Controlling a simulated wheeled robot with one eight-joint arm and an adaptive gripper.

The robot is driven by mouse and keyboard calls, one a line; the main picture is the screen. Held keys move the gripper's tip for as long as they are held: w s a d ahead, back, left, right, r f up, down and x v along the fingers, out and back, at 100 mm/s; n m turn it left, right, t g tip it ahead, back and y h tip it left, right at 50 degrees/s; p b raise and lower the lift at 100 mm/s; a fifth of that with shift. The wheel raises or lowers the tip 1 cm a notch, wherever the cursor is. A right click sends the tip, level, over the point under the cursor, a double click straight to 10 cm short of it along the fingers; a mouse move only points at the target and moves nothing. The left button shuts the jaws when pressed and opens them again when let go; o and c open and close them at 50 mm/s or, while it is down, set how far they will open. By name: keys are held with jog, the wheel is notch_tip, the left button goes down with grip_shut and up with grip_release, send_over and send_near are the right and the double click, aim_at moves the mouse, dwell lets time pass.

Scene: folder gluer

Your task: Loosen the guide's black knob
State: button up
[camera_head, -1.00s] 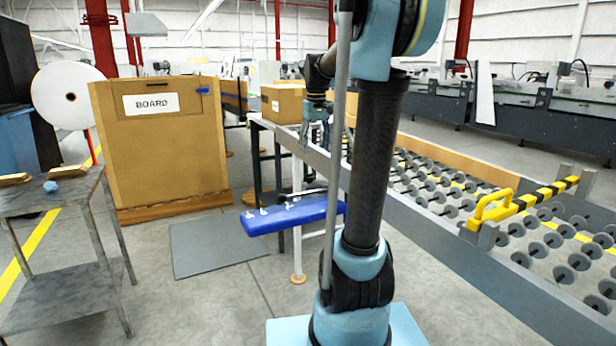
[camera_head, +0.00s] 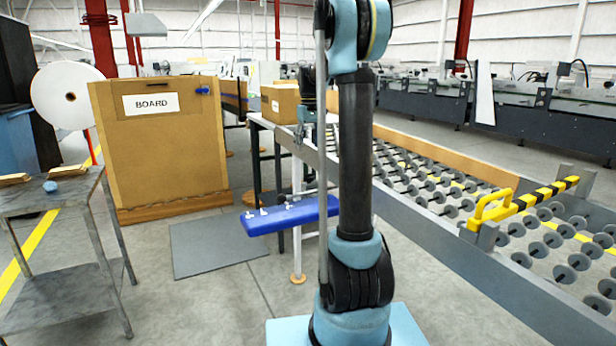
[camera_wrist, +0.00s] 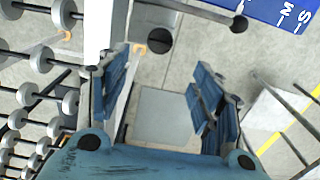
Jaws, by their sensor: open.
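My gripper (camera_wrist: 158,92) is open and empty in the wrist view, its two blue fingers spread over the grey floor. A second black round end (camera_wrist: 240,24) sits on a grey rod at the upper right. I cannot tell which of them is the guide's knob.
A blue panel (camera_head: 285,216) with white marks stands out below the conveyor end; its lettering shows in the wrist view (camera_wrist: 285,10). The roller conveyor (camera_head: 450,228) fills the right. A BOARD bin (camera_head: 160,165) and a grey cart (camera_head: 62,205) stand left. Floor between is open.

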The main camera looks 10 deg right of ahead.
aim_at(309, 179)
notch_tip(309, 179, down, 13)
jog(key=shift+r, duration=0.1)
dwell(0.4)
jog(key=c, duration=1.1)
jog(key=shift+a, duration=0.1)
